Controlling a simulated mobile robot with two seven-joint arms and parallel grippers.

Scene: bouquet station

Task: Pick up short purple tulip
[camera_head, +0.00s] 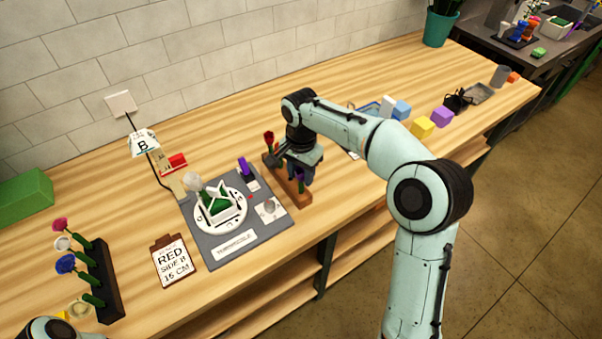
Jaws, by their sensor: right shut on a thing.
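My right gripper (298,174) is over the brown wooden rack (302,199), pointing down. It is shut on a flower that it largely hides. A bit of purple (301,184) shows below the jaws, likely the short purple tulip; its length cannot be told. A red flower (268,138) stands upright at the rack's far end. My left gripper is out of view; only part of my left arm shows at the bottom left corner.
The grey mat (222,261) bears a round white plate with a green and white holder (217,207). A sign reading RED SIDE B 15 CM (173,262) lies left of it. Coloured blocks (422,127) lie at the right.

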